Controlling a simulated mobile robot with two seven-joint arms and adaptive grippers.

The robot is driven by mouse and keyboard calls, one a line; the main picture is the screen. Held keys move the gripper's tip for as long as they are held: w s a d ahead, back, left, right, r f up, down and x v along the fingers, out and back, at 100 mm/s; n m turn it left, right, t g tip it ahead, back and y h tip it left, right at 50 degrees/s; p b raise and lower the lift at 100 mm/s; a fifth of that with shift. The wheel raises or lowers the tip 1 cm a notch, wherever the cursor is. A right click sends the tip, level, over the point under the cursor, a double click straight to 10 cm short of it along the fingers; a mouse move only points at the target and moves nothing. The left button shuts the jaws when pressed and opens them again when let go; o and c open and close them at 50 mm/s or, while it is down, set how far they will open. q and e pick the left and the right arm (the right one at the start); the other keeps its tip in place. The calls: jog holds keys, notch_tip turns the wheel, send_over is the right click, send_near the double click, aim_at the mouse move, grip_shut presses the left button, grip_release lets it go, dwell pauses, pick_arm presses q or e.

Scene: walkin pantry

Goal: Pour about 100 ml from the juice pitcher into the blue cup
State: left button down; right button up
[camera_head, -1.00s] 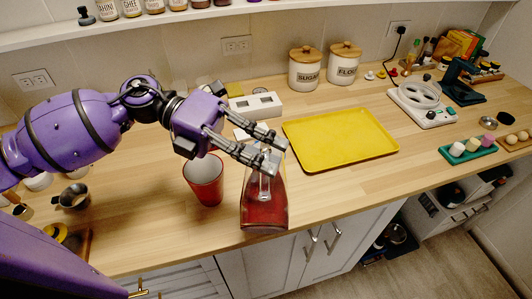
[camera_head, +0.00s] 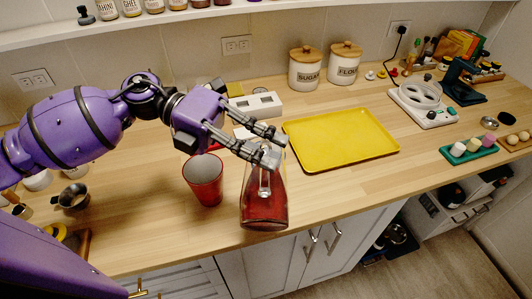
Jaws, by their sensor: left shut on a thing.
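The juice pitcher (camera_head: 264,208) is a clear glass vessel with dark red juice in its lower part. It is near the counter's front edge and looks about upright; I cannot tell whether its base touches the counter. My left gripper (camera_head: 268,156) is shut on the pitcher's upper part, and its fingers hide part of the neck. A red cup (camera_head: 204,182) stands upright just left of the pitcher, apart from it. No blue cup shows in this view. My right gripper is not in view.
A yellow tray (camera_head: 341,138) lies to the right of the pitcher. A white device (camera_head: 256,104) and the sugar (camera_head: 305,72) and flour (camera_head: 343,66) canisters stand at the back. A metal cup (camera_head: 73,197) is at the left. Counter right of the pitcher, before the tray, is clear.

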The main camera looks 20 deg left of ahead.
aim_at(266, 177)
pick_arm(q)
jog(key=shift+w+a+r, duration=0.1)
jog(key=shift+w+r, duration=0.1)
jog(key=shift+w, duration=0.2)
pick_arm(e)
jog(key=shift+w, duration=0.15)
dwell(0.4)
pick_arm(q)
jog(key=shift+s, duration=0.1)
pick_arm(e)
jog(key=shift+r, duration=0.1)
pick_arm(q)
jog(key=s, duration=0.2)
jog(key=shift+s+d+f+m+p, duration=0.3)
jog(key=shift+d+f+p, duration=0.05)
jog(key=shift+d, duration=0.05)
jog(key=shift+s+d+r+m+t+y+p, duration=0.15)
jog(key=shift+s+r+m+t+y+p, duration=0.2)
jog(key=shift+s+m+p, duration=0.3)
jog(key=shift+s+f+m+t, duration=0.25)
jog(key=shift+f+t, duration=0.1)
jog(key=shift+f, duration=0.25)
jog(key=shift+d+f, duration=0.15)
jog(key=shift+f, duration=0.25)
jog(key=shift+s+f+m+y, duration=0.15)
jog(key=shift+f+m+y, duration=0.1)
jog(key=shift+f+m, duration=0.05)
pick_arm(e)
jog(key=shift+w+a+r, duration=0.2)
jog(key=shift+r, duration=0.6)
